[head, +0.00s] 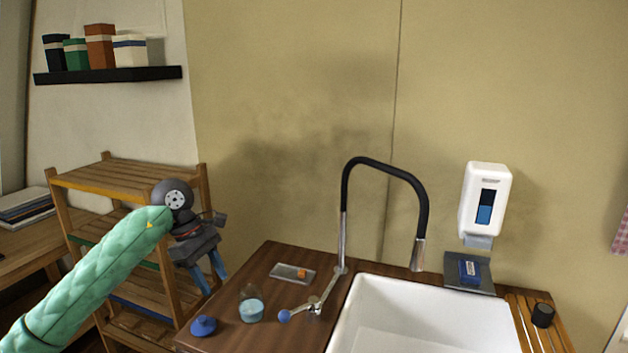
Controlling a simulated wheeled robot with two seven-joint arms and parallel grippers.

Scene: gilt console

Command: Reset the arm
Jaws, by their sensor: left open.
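My left arm, in a green quilted sleeve, comes in from the lower left of the head view. My left gripper (208,276) hangs at its end with two blue fingers pointing down, apart and with nothing between them. It shows in front of the wooden shelf rack, just left of the brown counter's left edge. My right gripper is not in the head view.
A brown counter (268,275) holds a white sink (430,315), a black-hosed faucet (383,165), a glass jar (250,306), a blue knob-like object (204,326) and a small tray (291,273). A slatted rack (115,180) stands left. A soap dispenser (486,199) is on the wall.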

